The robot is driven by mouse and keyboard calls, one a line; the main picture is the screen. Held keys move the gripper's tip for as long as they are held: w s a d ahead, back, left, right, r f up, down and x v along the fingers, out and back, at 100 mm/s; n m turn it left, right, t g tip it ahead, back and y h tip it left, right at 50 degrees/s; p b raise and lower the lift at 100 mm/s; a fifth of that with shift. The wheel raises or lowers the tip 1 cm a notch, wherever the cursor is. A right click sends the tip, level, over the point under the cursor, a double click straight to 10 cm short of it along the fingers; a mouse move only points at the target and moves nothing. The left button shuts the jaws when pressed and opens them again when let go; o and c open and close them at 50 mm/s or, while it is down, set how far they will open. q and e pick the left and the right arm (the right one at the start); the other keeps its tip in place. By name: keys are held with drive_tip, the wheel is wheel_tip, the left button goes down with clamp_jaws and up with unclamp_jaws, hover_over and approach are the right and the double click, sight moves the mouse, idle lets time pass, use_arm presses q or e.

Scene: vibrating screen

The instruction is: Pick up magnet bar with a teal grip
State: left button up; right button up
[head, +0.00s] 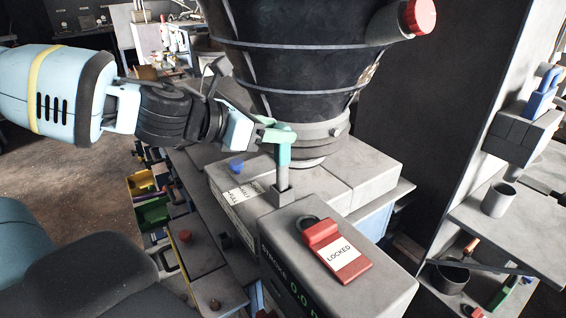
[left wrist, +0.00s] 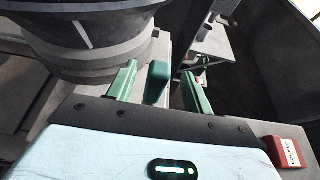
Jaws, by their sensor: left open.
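The magnet bar with a teal grip (head: 283,154) stands upright in a small grey socket on top of the machine, its grey shaft showing below the grip. My left gripper (head: 266,127) reaches in from the left at the height of the grip's top. In the left wrist view the teal grip (left wrist: 157,82) stands between the two green fingers of my open left gripper (left wrist: 159,72), with gaps showing on both sides. The head view partly hides the far finger. My right gripper is not in view.
A large dark hopper (head: 300,60) rises just behind the bar. A grey box with a red LOCKED tag (head: 340,258) stands in front. A shelf with a grey cup (head: 498,199) and a pot (head: 450,276) is at right. Coloured bins (head: 150,210) sit lower left.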

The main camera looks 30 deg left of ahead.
use_arm(q)
drive_tip(key=x, duration=0.2)
drive_tip(key=b+x, duration=0.1)
drive_tip(key=shift+w+f, duration=0.25)
drive_tip(key=shift+f, duration=0.2)
drive_tip(key=shift+w+d+r, duration=0.1)
drive_tip(key=shift+w+d, duration=0.15)
drive_tip(key=shift+w, duration=0.1)
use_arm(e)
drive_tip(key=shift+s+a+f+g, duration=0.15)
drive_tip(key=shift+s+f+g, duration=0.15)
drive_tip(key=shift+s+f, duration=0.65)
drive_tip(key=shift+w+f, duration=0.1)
use_arm(q)
clamp_jaws()
